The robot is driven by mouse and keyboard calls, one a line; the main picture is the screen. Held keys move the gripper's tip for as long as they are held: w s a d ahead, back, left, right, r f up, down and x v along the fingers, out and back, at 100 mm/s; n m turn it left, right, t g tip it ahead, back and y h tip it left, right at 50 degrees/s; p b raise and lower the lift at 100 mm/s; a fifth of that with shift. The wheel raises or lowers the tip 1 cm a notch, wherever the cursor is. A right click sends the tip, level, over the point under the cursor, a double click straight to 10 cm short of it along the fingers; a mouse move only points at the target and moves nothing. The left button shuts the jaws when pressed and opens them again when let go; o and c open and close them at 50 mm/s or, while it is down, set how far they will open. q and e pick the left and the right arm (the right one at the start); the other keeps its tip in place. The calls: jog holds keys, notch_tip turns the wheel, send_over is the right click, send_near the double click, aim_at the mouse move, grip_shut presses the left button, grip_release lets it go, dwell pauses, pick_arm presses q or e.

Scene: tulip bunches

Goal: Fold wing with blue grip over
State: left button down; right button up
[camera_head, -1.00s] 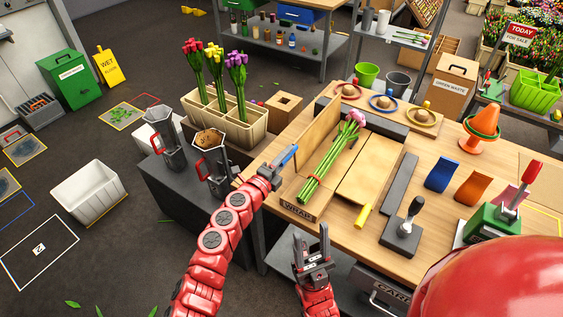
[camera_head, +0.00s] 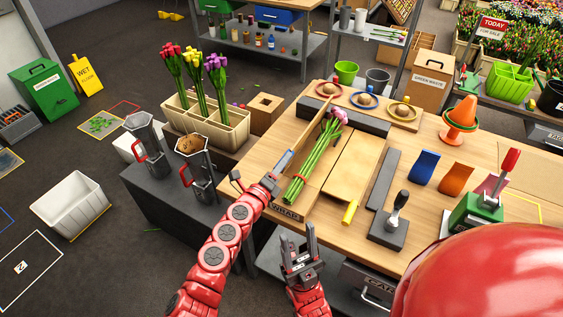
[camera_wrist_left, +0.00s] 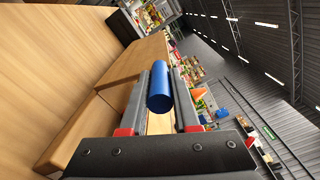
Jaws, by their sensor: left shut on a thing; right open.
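The wing with the blue grip (camera_head: 307,125) stands steeply raised at the left of the wrap board, nearly edge-on in the head view. My left gripper (camera_head: 279,171) is at its near end, shut on the blue grip, a blue cylinder between the fingers in the left wrist view (camera_wrist_left: 160,90). A bunch of pink tulips (camera_head: 316,163) with green stems and a red band lies just right of the raised wing. Another wooden wing (camera_head: 357,166) with a yellow grip (camera_head: 350,213) lies flat to its right. My right gripper (camera_head: 299,240) is open and empty before the table's front edge.
A stamp with an upright handle (camera_head: 396,208) stands on a dark pad right of the yellow grip.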

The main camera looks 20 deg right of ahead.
pick_arm(q)
jog(key=c, duration=0.7)
grip_release()
jog(key=shift+s+d, duration=0.1)
jog(key=shift+o, duration=0.2)
jog(key=shift+s+a, duration=0.2)
jog(key=shift+a, duration=0.2)
jog(key=v, duration=1.6)
jog(key=shift+s+a+b, duration=0.2)
jog(key=shift+s+b, duration=0.05)
jog(key=shift+b, duration=0.15)
jog(key=shift+f, duration=0.1)
